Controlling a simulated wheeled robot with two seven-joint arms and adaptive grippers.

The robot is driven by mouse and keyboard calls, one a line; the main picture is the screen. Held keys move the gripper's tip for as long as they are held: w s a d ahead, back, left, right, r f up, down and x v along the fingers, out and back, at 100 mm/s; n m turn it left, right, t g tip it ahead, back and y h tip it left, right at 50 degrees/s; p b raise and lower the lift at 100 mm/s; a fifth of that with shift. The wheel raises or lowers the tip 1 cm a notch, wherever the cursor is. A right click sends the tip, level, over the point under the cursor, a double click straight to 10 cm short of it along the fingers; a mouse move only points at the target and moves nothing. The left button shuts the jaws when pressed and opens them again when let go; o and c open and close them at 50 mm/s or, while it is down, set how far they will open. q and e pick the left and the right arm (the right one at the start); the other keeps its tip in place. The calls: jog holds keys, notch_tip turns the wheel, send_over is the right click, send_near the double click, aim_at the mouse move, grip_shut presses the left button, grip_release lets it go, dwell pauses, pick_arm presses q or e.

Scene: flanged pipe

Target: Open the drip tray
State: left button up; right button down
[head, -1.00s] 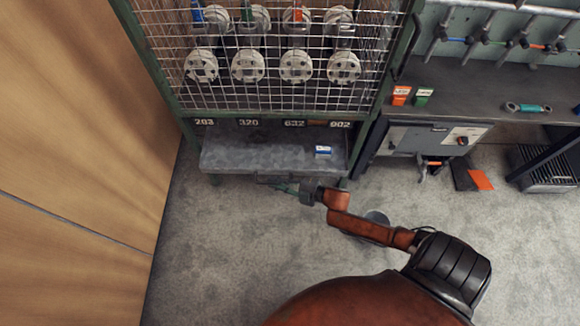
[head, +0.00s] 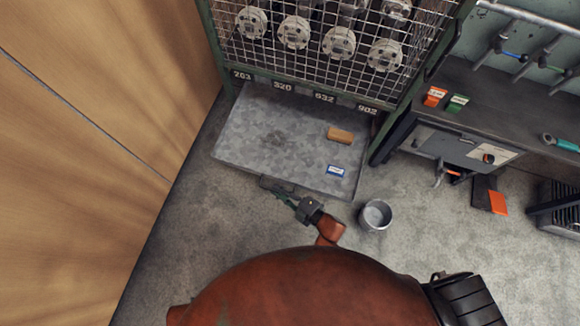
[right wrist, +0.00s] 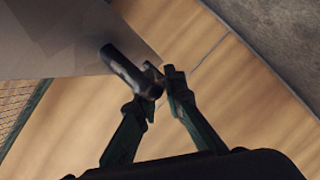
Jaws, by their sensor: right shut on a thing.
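The drip tray (head: 255,135) is a flat grey metal drawer pulled well out below the mesh cage in the head view. An orange-brown block (head: 340,135) and a small blue-and-white box (head: 335,171) lie on it. Its dark handle (head: 275,187) is at the front edge; it also shows in the right wrist view (right wrist: 128,70). My right gripper (head: 278,194) is at that handle, shut on it; its fingers (right wrist: 160,88) show around the handle's end in the right wrist view. My left gripper is not in view.
The wire cage (head: 340,50) with several flanged pipes stands behind the tray. A metal bucket (head: 376,214) stands on the floor right of the tray. A workbench (head: 490,100) is at the right and a wooden panel (head: 90,150) at the left.

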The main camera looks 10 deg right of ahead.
jog(key=shift+s+d, duration=0.1)
jog(key=shift+s, duration=0.1)
jog(key=c, duration=2.3)
grip_release()
jog(key=shift+o, duration=1.4)
jog(key=v, duration=1.2)
